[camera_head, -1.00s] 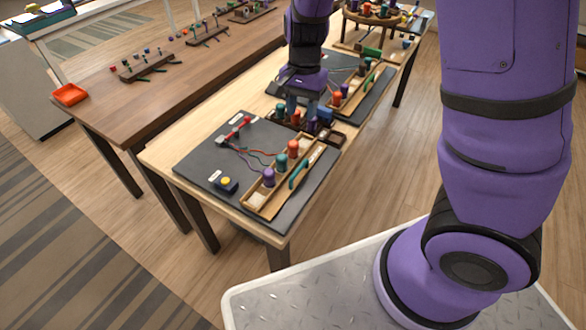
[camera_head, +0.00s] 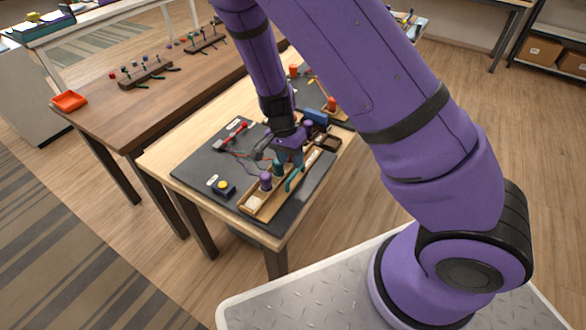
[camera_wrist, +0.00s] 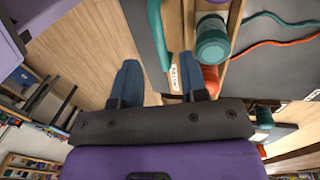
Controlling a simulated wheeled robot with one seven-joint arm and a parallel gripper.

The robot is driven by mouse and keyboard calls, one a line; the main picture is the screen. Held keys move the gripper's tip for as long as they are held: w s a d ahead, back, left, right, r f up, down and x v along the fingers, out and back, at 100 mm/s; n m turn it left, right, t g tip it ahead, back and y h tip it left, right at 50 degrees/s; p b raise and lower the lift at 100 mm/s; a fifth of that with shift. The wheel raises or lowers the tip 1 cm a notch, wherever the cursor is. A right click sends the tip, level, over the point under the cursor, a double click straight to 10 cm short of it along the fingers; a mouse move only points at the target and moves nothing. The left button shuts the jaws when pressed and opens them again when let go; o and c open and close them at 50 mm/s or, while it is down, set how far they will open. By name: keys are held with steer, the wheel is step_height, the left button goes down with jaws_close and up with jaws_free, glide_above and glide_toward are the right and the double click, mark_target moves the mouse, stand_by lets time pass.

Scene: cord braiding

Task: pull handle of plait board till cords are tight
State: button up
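The plait board is a dark mat (camera_head: 204,172) with a wooden tray (camera_head: 251,207) along its right side. The teal handle (camera_head: 295,179) stands on the tray's right edge. In the wrist view the handle (camera_wrist: 157,35) lies just beyond and between my open fingertips (camera_wrist: 157,65), not visibly gripped. In the head view my gripper (camera_head: 291,160) is low over the tray, beside the teal spool (camera_head: 279,167). The purple spool (camera_head: 266,181) stands nearer. Red and teal cords (camera_wrist: 275,42) show slight curves in the wrist view. The orange spool (camera_wrist: 211,78) is partly hidden.
A red clamp (camera_head: 238,130) and a yellow-topped button box (camera_head: 222,186) are on the mat. A second board stands farther back on the light table, mostly behind my arm. A brown table (camera_head: 112,98) with an orange tray (camera_head: 69,101) is at left.

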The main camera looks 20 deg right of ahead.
mark_target(294, 172)
steer(key=shift+s+d+f, duration=0.15)
steer(key=shift+f, duration=0.95)
steer(key=shift+s+d+f, duration=0.15)
steer(key=shift+f, duration=0.9)
jaws_close()
